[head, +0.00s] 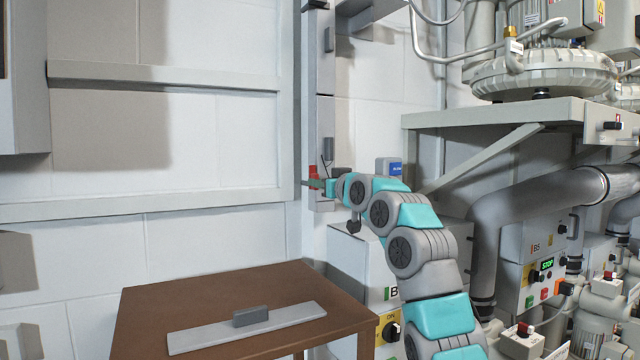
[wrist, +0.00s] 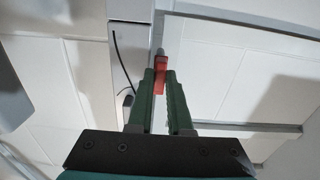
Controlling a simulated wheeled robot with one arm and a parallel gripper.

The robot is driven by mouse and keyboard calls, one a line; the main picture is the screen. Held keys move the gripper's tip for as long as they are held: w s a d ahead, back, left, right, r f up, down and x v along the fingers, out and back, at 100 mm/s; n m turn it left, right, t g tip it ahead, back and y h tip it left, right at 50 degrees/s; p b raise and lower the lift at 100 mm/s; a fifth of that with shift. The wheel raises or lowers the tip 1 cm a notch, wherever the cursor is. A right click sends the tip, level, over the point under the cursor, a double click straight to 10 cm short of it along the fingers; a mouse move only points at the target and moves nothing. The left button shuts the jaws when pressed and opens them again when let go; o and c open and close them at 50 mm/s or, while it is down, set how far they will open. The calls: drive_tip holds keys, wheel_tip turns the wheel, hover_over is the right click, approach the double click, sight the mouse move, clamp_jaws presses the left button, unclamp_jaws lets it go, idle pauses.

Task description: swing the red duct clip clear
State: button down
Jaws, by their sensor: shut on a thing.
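The red duct clip (wrist: 161,74) sits on the edge of a grey vertical duct (wrist: 129,45) in the wrist view. My gripper (wrist: 161,80) has its two green fingers on either side of the clip and is shut on it. In the head view the red clip (head: 312,171) is small, low on the vertical duct (head: 321,130), with my gripper (head: 312,184) at it. Part of the clip is hidden between the fingers.
A brown table (head: 232,300) with a grey plate and block (head: 250,316) stands below left. Grey rails (head: 160,76) cross the wall at left. A blower (head: 545,75) on a bracketed shelf (head: 490,115), pipes and control boxes fill the right side.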

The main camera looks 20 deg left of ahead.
drive_tip(key=c, duration=0.8)
unclamp_jaws()
drive_tip(key=shift+c, duration=0.2)
drive_tip(key=shift+s+d, duration=0.1)
drive_tip(key=b+v, duration=0.2)
drive_tip(key=v, duration=0.5)
drive_tip(key=shift+d, duration=0.15)
drive_tip(key=shift+s, duration=0.15)
